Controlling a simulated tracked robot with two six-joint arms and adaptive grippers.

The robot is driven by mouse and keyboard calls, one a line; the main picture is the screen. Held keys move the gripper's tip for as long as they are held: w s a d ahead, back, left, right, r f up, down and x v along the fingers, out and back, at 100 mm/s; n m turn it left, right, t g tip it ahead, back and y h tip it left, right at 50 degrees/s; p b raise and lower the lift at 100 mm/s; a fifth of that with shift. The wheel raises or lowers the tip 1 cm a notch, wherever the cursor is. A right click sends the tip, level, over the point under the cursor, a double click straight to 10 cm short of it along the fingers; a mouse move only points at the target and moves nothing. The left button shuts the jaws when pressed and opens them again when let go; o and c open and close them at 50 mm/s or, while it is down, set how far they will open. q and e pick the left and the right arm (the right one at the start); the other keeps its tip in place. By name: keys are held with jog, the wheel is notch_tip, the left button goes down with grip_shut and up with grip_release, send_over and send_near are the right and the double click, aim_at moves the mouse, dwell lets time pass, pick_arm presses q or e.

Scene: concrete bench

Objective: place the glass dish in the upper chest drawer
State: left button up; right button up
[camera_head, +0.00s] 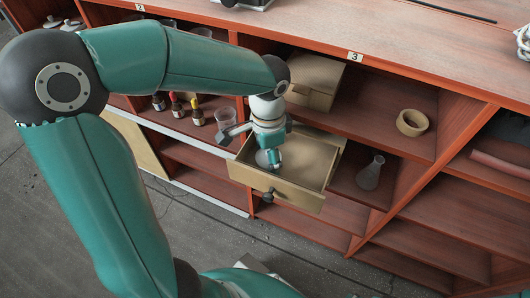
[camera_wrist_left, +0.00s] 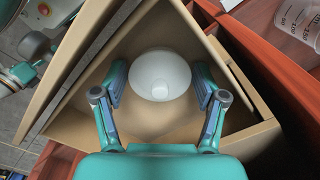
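The glass dish (camera_wrist_left: 160,76) shows in the left wrist view as a round, pale, whitish bowl seen from above. It is inside the open beige drawer (camera_head: 308,192), over its floor. My left gripper (camera_head: 269,158) reaches down into this drawer in the head view. In the left wrist view its two fingers stand apart on either side of the dish, with narrow gaps visible. The drawer is pulled out, with a dark knob on its front. Whether it is the upper one I cannot tell.
A flask (camera_head: 370,172) and a tape roll (camera_head: 412,122) are to the right. The wooden bench top (camera_head: 400,45) lies above.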

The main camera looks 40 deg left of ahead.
pick_arm(q)
jog(key=shift+o, duration=0.5)
jog(key=shift+r+p, duration=0.3)
jog(key=shift+r, duration=0.25)
notch_tip(320, 180, up, 10)
jog(key=p, duration=0.4)
jog(key=shift+r, duration=0.65)
